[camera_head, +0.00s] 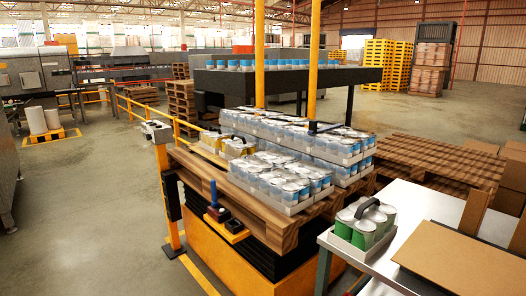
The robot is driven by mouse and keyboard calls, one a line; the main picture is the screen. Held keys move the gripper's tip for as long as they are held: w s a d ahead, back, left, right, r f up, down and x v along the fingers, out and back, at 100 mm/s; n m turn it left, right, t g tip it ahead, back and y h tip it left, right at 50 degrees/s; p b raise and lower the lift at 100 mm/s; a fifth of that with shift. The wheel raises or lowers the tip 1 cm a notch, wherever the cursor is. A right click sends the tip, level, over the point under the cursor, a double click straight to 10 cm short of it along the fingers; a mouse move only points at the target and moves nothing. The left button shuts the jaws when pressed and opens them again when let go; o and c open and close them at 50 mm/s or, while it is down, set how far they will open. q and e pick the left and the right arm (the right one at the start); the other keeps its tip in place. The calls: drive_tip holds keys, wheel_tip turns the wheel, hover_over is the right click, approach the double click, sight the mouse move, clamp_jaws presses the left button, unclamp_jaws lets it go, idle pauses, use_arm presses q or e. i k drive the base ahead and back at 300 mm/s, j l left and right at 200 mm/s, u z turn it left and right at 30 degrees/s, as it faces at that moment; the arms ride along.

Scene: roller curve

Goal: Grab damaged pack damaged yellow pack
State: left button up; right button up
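Two packs of yellow cans stand at the left end of the wooden pallet. The nearer yellow pack (236,149) has a dark handle-like piece on top. The other yellow pack (212,141) stands just behind it to the left, partly hidden. Both are small in the picture, so I cannot tell which is damaged. Neither of my grippers is in view, and nothing of mine is seen touching the packs.
Several blue-and-white can packs (283,178) fill the pallet (270,228) beside the yellow ones. A yellow post (165,190) stands at the left. A green can pack (363,226) sits on a white table (430,212) at the right. Open floor (90,190) lies left.

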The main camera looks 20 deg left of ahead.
sight(238, 146)
drive_tip(key=i+j+z, duration=0.15)
drive_tip(key=j, duration=0.15)
drive_tip(key=i+j+z, duration=0.2)
drive_tip(key=j+z, duration=0.15)
drive_tip(key=j, duration=0.25)
drive_tip(key=i+j+z, duration=0.2)
drive_tip(key=k+j, duration=0.1)
